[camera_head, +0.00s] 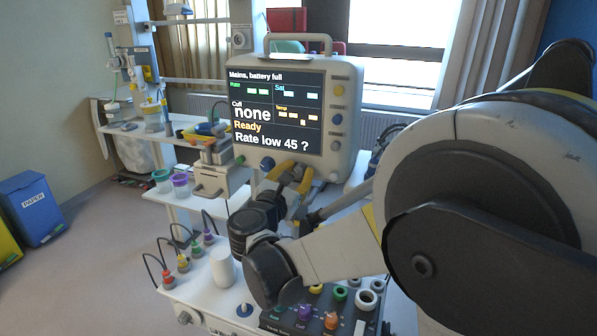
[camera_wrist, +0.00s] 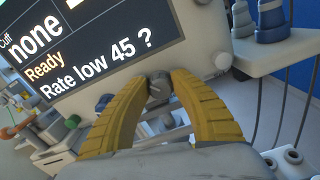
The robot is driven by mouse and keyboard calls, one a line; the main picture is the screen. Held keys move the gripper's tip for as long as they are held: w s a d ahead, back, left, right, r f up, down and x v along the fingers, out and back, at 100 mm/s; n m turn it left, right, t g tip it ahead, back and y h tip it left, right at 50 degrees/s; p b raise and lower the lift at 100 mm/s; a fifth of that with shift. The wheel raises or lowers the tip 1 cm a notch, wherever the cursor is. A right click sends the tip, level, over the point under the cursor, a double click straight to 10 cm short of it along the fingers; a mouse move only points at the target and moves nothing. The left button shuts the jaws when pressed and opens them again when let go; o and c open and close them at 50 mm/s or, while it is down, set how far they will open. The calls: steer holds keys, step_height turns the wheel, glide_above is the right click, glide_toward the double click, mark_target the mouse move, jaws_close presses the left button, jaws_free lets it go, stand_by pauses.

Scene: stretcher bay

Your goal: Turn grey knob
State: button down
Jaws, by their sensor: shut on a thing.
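A bedside monitor (camera_head: 345,100) with a lit screen stands on the white trolley. Its screen reads "none", "Ready" and "Rate low 45 ?". My gripper (camera_head: 294,174) is at the monitor's lower front edge, below the screen. In the wrist view, the yellow fingers of my gripper (camera_wrist: 163,80) are closed around a small grey knob (camera_wrist: 158,87) under the screen text. The knob is partly hidden by the fingertips. In the head view the fingers cover most of it. A blue knob (camera_head: 268,163) sits just left of my gripper.
Other buttons and a grey knob (camera_head: 334,176) line the monitor's right side. A white cylinder (camera_head: 222,267) and coloured plugs (camera_head: 183,262) stand on the trolley's lower left. A dark panel with coloured sockets (camera_head: 331,320) lies below my arm. Floor at left is clear before a blue bin (camera_head: 33,208).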

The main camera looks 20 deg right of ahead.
steer(key=c, duration=1.1)
jaws_free()
steer(key=shift+o, duration=0.2)
steer(key=v, duration=1.2)
steer(key=shift+d, duration=0.1)
